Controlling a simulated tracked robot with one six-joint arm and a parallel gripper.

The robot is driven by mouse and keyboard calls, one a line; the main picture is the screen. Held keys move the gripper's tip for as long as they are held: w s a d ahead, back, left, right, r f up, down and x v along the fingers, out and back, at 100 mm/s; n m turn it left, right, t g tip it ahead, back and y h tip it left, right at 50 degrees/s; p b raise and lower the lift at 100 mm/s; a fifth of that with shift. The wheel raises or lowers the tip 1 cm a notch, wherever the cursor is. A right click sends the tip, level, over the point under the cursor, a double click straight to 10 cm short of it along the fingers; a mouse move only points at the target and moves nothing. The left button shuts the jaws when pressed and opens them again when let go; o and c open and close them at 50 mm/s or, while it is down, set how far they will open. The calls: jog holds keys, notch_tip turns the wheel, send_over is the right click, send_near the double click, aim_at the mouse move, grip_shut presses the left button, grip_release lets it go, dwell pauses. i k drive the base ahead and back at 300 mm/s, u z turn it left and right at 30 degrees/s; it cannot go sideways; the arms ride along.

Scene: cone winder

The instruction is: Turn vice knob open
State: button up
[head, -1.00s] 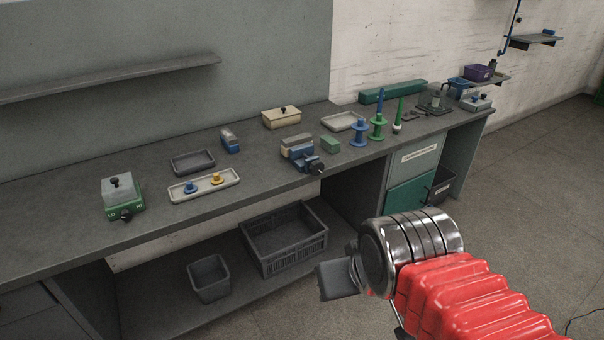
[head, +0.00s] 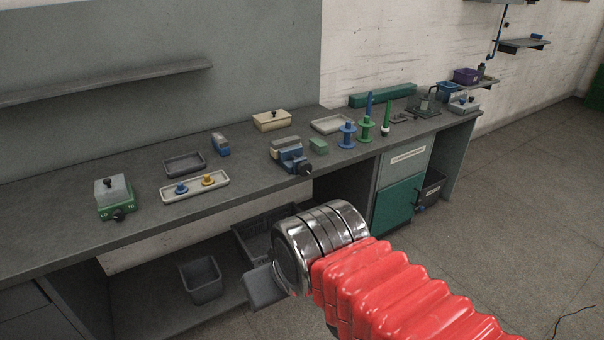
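A small blue vice (head: 288,155) with grey-beige jaws stands near the front edge of the bench, about the middle of the head view. Its black knob (head: 306,169) faces the front right, at the bench edge. My gripper (head: 262,288) is in front of the bench and below the vice in the picture, apart from it. Only a grey finger part shows beyond the shiny metal wrist. Whether the gripper is open or shut does not show.
A white tray (head: 164,192) with small blue and yellow pieces and a green box with a black knob (head: 115,208) stand left of the vice. A green block (head: 318,146) and blue and green spools stand right. A crate (head: 240,236) sits on the lower shelf.

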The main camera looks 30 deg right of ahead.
aim_at(305, 168)
jog(key=i, duration=1)
